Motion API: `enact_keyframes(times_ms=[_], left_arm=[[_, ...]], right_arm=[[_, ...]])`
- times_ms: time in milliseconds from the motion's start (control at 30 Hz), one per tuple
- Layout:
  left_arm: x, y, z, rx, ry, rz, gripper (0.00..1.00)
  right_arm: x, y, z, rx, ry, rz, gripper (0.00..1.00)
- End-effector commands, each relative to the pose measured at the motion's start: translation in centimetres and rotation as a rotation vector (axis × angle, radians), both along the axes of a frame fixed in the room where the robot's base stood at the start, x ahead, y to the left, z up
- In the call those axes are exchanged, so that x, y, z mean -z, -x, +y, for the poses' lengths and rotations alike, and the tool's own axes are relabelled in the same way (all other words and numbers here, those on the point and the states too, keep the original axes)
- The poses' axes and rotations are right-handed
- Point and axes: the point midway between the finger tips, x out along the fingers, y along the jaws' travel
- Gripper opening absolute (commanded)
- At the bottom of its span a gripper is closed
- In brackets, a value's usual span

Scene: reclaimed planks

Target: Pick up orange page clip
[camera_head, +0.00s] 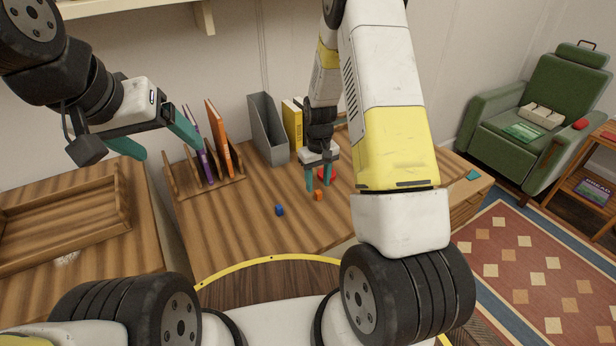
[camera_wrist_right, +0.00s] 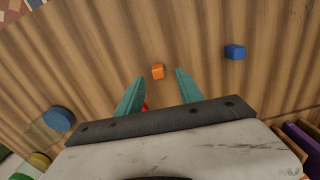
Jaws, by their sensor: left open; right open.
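The orange page clip (camera_head: 318,195) is a small orange block on the striped wooden desk. It also shows in the right wrist view (camera_wrist_right: 158,72), just beyond the fingertips and between their lines. My right gripper (camera_head: 319,188) is open and empty, pointing down above the desk, close to the clip on its far side. Its two teal fingers (camera_wrist_right: 160,80) stand apart in the right wrist view, and I cannot tell their exact height above the desk. My left gripper (camera_head: 172,150) is open and empty, raised at the left near the book rack.
A blue block (camera_head: 279,210) lies left of the clip. A red object (camera_head: 328,174) sits behind my right fingers. A wooden rack (camera_head: 207,182) with books, a grey file holder (camera_head: 268,130) and a yellow book (camera_head: 292,122) stand at the back. The desk's front is clear.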

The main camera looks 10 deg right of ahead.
Motion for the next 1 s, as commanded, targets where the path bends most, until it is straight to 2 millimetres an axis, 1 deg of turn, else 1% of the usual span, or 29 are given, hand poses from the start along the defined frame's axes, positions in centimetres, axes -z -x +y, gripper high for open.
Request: enact_keyframes(times_ms=[200, 300, 400, 600, 667, 800, 833, 1000], left_arm=[[0.0, 0.0, 0.0, 0.000, 0.000, 0.000, 0.79], [0.0, 0.0, 0.0, 0.000, 0.000, 0.000, 0.79], [0.0, 0.0, 0.0, 0.000, 0.000, 0.000, 0.79], [0.0, 0.0, 0.0, 0.000, 0.000, 0.000, 0.79], [0.0, 0.0, 0.0, 0.000, 0.000, 0.000, 0.79], [0.0, 0.0, 0.0, 0.000, 0.000, 0.000, 0.79], [0.0, 0.0, 0.0, 0.000, 0.000, 0.000, 0.79], [0.0, 0.0, 0.0, 0.000, 0.000, 0.000, 0.79]], right_arm=[[3.3, -0.1, -0.3, 0.002, 0.000, 0.002, 0.44], [4.4, -0.1, -0.3, 0.002, 0.000, 0.000, 0.44], [4.8, -0.2, -0.3, 0.002, 0.000, -0.001, 0.44], [4.8, -0.2, -0.3, 0.001, -0.001, -0.002, 0.44], [4.8, -0.2, -0.3, 0.001, -0.001, -0.002, 0.32], [4.8, -0.2, -0.2, 0.001, -0.001, -0.002, 0.04], [4.8, -0.2, -0.2, 0.001, -0.001, -0.002, 0.00], [4.8, -0.2, -0.2, 0.001, -0.001, -0.002, 0.00]])
